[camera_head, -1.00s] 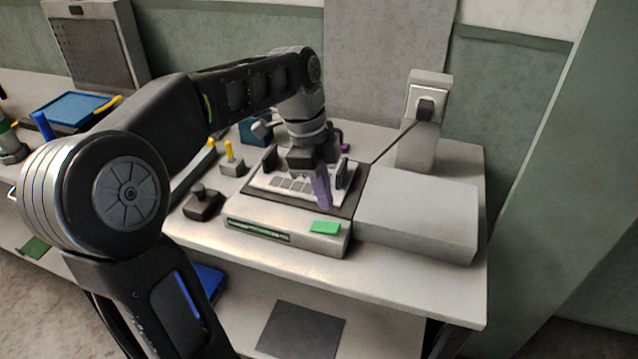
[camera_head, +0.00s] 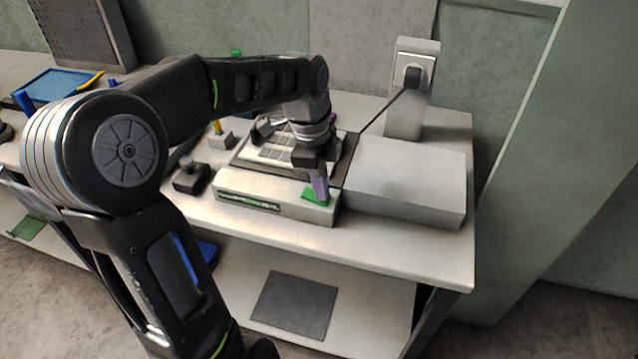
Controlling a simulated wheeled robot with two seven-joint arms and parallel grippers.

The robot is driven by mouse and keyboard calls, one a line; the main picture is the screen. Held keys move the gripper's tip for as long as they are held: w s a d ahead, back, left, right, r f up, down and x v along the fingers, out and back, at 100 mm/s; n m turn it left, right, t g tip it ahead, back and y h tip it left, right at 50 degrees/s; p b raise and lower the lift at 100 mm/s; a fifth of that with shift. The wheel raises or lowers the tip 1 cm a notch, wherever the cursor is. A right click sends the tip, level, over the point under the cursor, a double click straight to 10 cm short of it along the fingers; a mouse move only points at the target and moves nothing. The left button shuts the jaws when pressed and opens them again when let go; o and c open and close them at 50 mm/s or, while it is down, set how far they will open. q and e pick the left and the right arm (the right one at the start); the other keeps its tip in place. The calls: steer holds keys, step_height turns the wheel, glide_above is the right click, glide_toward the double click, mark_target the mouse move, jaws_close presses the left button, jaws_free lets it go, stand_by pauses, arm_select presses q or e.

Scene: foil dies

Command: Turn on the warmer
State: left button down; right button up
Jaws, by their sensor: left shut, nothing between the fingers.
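The warmer (camera_head: 290,208) is a low pale box on the bench, with a dark display strip along its front and a dark top carrying a light gridded plate (camera_head: 272,150). A green switch pad (camera_head: 309,197) sits at its front right top corner. My left gripper (camera_head: 320,190) is shut and empty, pointing down with its purple fingertips at the green pad. The fingers overlap the pad in the picture and hide part of it; I cannot tell if they press it. My right gripper is not in view.
A grey box (camera_head: 405,180) stands right of the warmer. A cable runs to a plug in a socket post (camera_head: 412,75) behind. A dark stamp-like tool (camera_head: 191,175) and a yellow-pegged block (camera_head: 220,137) stand on the left. The bench's front strip (camera_head: 385,245) is clear.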

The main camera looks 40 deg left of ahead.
arm_select(q)
steer(key=shift+s+a+f, duration=0.15)
steer(key=shift+s+a, duration=0.25)
steer(key=shift+a, duration=0.5)
